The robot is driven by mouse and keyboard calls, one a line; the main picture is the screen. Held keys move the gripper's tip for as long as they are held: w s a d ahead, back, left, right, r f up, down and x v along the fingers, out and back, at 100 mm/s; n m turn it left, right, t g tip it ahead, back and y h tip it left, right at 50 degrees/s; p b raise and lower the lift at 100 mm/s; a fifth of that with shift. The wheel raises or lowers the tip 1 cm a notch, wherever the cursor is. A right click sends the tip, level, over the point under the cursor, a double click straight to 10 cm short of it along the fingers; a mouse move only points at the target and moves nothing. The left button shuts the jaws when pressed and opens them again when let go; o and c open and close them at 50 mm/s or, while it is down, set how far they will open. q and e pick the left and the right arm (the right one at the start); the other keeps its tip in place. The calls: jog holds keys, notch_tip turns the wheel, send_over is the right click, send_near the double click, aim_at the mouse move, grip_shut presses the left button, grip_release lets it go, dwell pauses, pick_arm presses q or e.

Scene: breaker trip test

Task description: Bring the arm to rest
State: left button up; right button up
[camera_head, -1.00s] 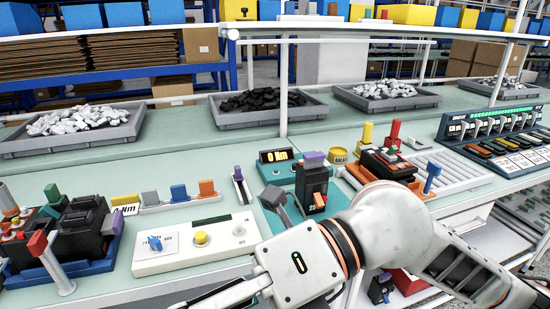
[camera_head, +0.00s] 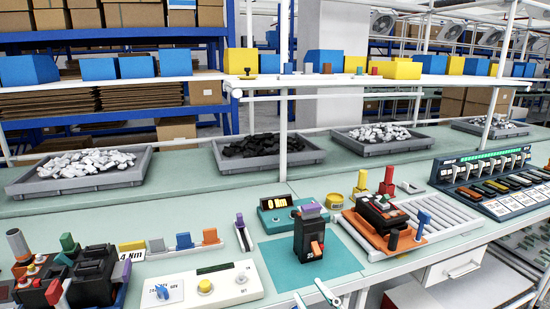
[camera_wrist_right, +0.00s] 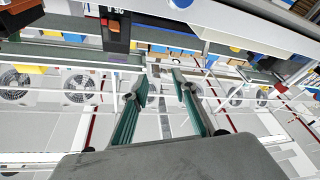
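My right gripper (camera_head: 314,297) shows only as its fingertips at the bottom edge of the head view, in front of the bench. In the right wrist view its two fingers (camera_wrist_right: 160,88) stand apart with nothing between them. A black breaker (camera_head: 308,238) with an orange lever stands upright on a teal mat (camera_head: 342,262), beyond the fingertips and apart from them. The breaker also shows at the top of the right wrist view (camera_wrist_right: 116,32). My left gripper is not in view.
A white control box (camera_head: 225,288) with a blue knob and yellow button sits left of the mat. An orange-based fixture (camera_head: 400,238) stands on rollers to the right. A torque display (camera_head: 283,204) is behind the breaker. Grey parts trays (camera_head: 80,188) line the back.

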jog(key=s+d+f+m+g+h, duration=0.2)
jog(key=s+d+f, duration=0.2)
jog(key=f, duration=0.6)
jog(key=s+d+f+m+g+h+p, duration=0.1)
jog(key=s+d+f+m+g+h, duration=0.1)
jog(key=s+f, duration=0.6)
jog(key=s+d+f+m+g+h+p, duration=0.1)
jog(key=s+d+f, duration=0.5)
jog(key=f, duration=0.7)
jog(key=m+g+h, duration=0.1)
jog(key=g+h, duration=0.1)
jog(key=h, duration=0.1)
jog(key=shift+m+g, duration=0.3)
jog(key=shift+g, duration=0.1)
jog(key=shift+d, duration=0.1)
